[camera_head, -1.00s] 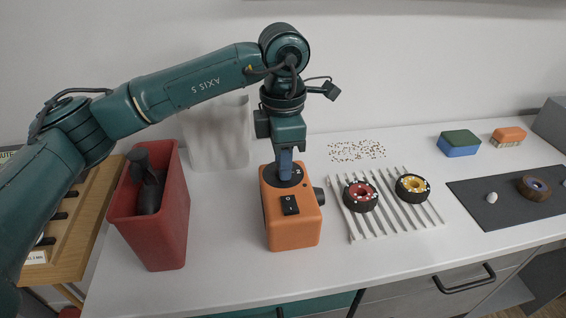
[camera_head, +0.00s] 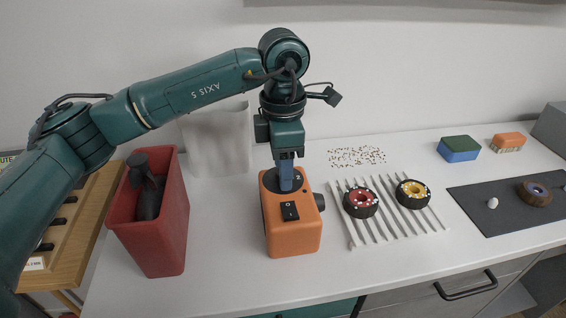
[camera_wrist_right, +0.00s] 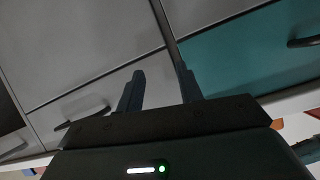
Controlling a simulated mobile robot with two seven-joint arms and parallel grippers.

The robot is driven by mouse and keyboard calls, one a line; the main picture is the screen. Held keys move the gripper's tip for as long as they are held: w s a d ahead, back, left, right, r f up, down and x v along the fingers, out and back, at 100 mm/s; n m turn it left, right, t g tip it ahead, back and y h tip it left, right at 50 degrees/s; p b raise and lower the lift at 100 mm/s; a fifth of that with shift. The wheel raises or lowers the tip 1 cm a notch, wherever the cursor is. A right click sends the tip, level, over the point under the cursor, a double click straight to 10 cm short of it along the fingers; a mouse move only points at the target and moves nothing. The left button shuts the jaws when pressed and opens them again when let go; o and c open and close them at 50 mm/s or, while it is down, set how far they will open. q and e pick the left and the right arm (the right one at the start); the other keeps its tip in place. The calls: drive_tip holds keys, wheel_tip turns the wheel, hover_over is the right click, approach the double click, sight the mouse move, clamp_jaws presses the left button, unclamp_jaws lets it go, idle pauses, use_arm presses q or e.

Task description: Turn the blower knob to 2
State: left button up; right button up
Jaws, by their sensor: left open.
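The blower is an orange box (camera_head: 292,235) on the white counter, with a black rocker switch (camera_head: 290,211) on its sloped face. Its dark round dial (camera_head: 297,184) is on top, with a white mark like a 2 showing on its right part. My left gripper (camera_head: 286,186) points straight down over the dial, its blue-grey fingers reaching the dial's middle. The fingers hide the knob, so I cannot tell where it points or whether they touch it. My right gripper (camera_wrist_right: 160,75) is open and empty, in front of drawer fronts in the right wrist view.
A red bin (camera_head: 165,235) with a dark object inside stands left of the blower. A translucent container (camera_head: 218,145) is behind. Bare counter lies before the blower.

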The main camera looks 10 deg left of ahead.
use_arm(q)
drive_tip(key=shift+r, duration=0.1)
wheel_tip(320, 180, up, 13)
idle(0.5)
drive_tip(key=shift+s, duration=0.1)
